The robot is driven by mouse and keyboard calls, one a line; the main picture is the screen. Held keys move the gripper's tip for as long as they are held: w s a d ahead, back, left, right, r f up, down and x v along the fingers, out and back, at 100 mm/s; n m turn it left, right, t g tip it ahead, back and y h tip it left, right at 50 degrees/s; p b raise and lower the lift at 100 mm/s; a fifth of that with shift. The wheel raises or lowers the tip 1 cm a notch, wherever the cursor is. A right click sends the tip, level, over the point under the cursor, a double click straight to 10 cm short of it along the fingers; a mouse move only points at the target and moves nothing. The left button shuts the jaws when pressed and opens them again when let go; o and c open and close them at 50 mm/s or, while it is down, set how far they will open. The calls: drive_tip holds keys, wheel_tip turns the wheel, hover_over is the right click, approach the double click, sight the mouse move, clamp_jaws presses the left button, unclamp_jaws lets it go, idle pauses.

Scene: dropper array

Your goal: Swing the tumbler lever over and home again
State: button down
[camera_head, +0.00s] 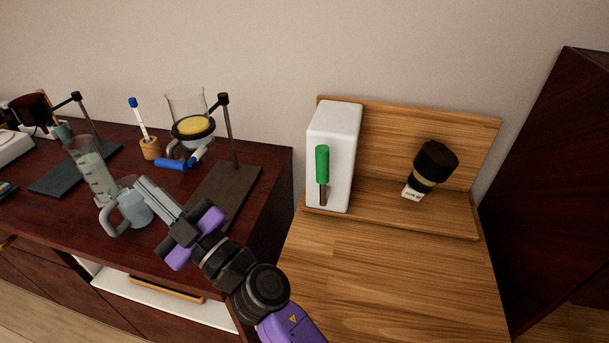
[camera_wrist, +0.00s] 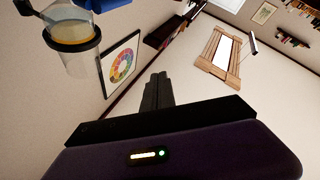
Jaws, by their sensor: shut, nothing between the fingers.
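The tumbler lever (camera_head: 322,168) has a green grip on a short metal stem. It is on the front of a white upright box (camera_head: 343,140), and its grip points up. The box stands on a wooden shelf unit with a back board. My gripper (camera_head: 142,184) is to the left of the lever, apart from it, over the dark red bench near a jug. Its fingers are together and hold nothing. The wrist view shows the shut fingers (camera_wrist: 156,80) against the room; the lever is not in that view.
A glass jug (camera_head: 128,208) and a measuring cylinder (camera_head: 92,170) stand close to my gripper. A stand with a beaker and a yellow-filled ring (camera_head: 193,126) is behind. A black knob (camera_head: 435,163) is right of the box. The wooden top (camera_head: 385,270) before the box is clear.

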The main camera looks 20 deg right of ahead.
sight(325, 170)
drive_tip(key=s+d+f+m+g+h, duration=0.1)
drive_tip(key=s+d+f+g+h, duration=0.15)
drive_tip(key=d+h, duration=0.8)
drive_tip(key=s+d+f+m+g+h, duration=0.1)
drive_tip(key=s+d+h, duration=0.45)
drive_tip(key=h, duration=0.85)
drive_tip(key=w+d+p, duration=0.2)
drive_tip(key=w+d, duration=0.6)
drive_tip(key=d, duration=0.2)
drive_tip(key=shift+w+d+p, duration=0.15)
drive_tip(key=shift+d+p, duration=0.15)
drive_tip(key=shift+d, duration=0.05)
drive_tip(key=shift+f, duration=0.1)
drive_tip(key=shift+d, duration=0.15)
